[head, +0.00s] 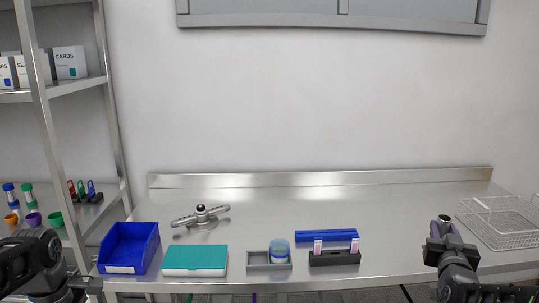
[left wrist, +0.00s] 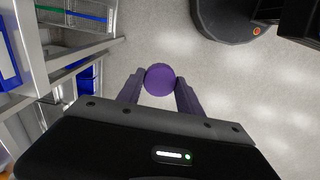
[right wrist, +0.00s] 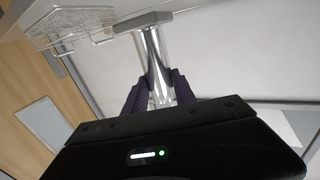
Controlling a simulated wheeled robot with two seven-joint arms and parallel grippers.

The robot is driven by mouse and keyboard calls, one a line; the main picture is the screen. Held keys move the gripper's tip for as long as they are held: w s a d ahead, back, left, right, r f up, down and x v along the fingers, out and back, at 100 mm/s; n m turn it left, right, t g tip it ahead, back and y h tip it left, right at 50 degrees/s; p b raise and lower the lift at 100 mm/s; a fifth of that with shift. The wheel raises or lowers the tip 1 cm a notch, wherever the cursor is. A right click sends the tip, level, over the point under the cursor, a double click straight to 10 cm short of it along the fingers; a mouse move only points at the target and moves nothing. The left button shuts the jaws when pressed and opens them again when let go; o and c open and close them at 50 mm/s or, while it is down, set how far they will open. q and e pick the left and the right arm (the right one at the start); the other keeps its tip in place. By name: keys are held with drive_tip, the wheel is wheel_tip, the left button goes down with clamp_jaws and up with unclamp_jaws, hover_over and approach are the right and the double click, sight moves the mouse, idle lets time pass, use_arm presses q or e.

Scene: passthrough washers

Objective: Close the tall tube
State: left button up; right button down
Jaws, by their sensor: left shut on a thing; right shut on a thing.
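My left gripper (left wrist: 160,82) is shut on a round purple cap (left wrist: 160,79) in the left wrist view. In the head view the left arm is at the left edge, beside the bench, and the cap cannot be made out there. My right gripper (right wrist: 160,102) is shut on the tall tube (right wrist: 156,65), a shiny silvery shape between its fingers. In the head view the right gripper (head: 441,238) is over the right part of the bench, with a small round end (head: 444,218) showing above it. The cap and tube are far apart.
A metal three-armed piece (head: 200,215) lies behind. A wire basket (head: 500,222) is right. The bench's back middle is clear.

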drive_tip(key=shift+w+f, duration=0.15)
drive_tip(key=shift+w, duration=0.1)
drive_tip(key=shift+a, duration=0.1)
use_arm(q)
drive_tip(key=w+d+f+m, duration=0.4)
drive_tip(key=d+m, duration=0.3)
drive_tip(key=m, duration=0.2)
drive_tip(key=w+d+f+m, duration=0.4)
drive_tip(key=w+d+m, duration=0.1)
drive_tip(key=d+m, duration=0.3)
drive_tip(key=shift+w+d+f+m, duration=0.15)
drive_tip(key=shift+d+f+m, duration=0.15)
drive_tip(key=shift+f+m, duration=0.1)
use_arm(e)
drive_tip(key=a+f+n+y, duration=0.1)
drive_tip(key=a+f+y, duration=0.1)
drive_tip(key=a+f, duration=0.3)
drive_tip(key=s+a+f+n+t+y, duration=0.1)
drive_tip(key=a+f, duration=0.5)
drive_tip(key=a, duration=0.8)
drive_tip(key=s+a+f+n+y, duration=0.1)
drive_tip(key=a+f+y, duration=0.3)
drive_tip(key=a, duration=0.5)
drive_tip(key=shift+s+a+f+n+t, duration=0.15)
drive_tip(key=shift+s+f+n+t, duration=0.15)
drive_tip(key=shift+f+n, duration=0.55)
drive_tip(key=shift+r, duration=0.15)
